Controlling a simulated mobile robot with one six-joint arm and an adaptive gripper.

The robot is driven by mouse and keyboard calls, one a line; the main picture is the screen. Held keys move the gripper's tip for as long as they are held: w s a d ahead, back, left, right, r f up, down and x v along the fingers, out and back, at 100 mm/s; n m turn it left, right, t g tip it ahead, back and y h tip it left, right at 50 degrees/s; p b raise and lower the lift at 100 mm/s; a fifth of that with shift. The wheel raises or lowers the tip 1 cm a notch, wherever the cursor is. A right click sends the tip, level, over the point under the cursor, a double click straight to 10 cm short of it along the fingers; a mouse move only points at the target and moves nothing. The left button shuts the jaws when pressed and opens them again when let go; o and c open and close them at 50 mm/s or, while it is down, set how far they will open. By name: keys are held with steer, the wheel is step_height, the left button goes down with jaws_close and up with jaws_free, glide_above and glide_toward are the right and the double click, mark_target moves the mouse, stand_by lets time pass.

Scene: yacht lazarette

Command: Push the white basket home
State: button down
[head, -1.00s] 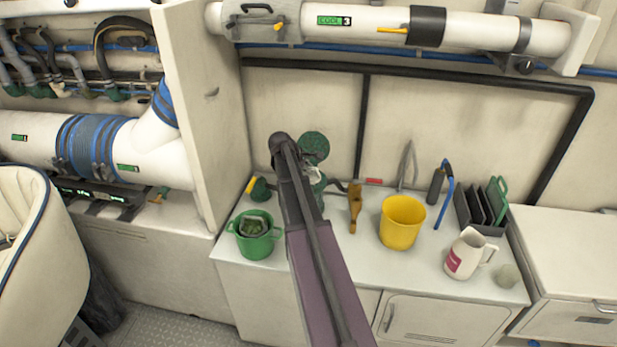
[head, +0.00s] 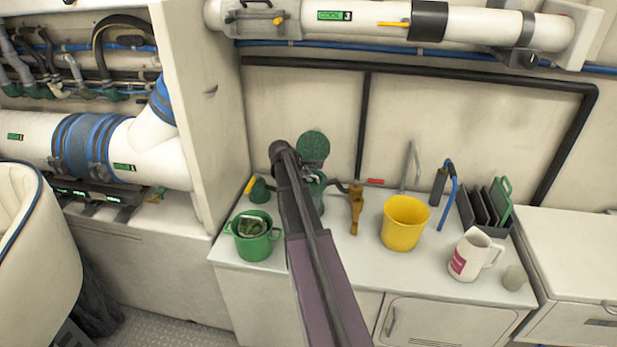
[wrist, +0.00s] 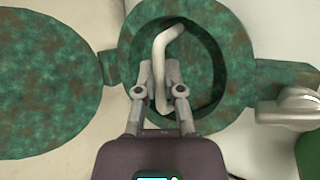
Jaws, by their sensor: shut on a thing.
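A green, mottled strainer housing (wrist: 232,62) stands open in the wrist view. Its round lid (wrist: 45,85) is swung open to the left. A white bent bar (wrist: 160,52), seemingly the white basket's handle, stands in the opening; the rest of the basket is hidden in shadow. My gripper (wrist: 160,72) is over the opening, with its fingers shut on the white bar. In the head view the lid (head: 314,147) stands upright behind my arm, and the housing (head: 318,192) is partly hidden by it. My gripper is hidden there.
On the counter (head: 340,262), a green pot (head: 254,247) stands left. A yellow bucket (head: 404,225), a white jug (head: 472,256) and a dark rack (head: 484,208) stand right. A brass-coloured tool (head: 356,208) is near the housing. A tall panel (head: 198,110) rises at left.

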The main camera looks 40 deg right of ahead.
steer(key=c, duration=0.8)
jaws_free()
steer(key=shift+o, duration=0.2)
steer(key=shift+a+r+p, duration=0.3)
steer(key=shift+r+p, duration=0.35)
steer(key=shift+p, duration=0.05)
steer(key=p+v, duration=0.8)
steer(key=v, duration=0.2)
steer(key=shift+a+r, duration=0.2)
steer(key=shift+a, duration=0.1)
steer(key=shift+a, duration=0.1)
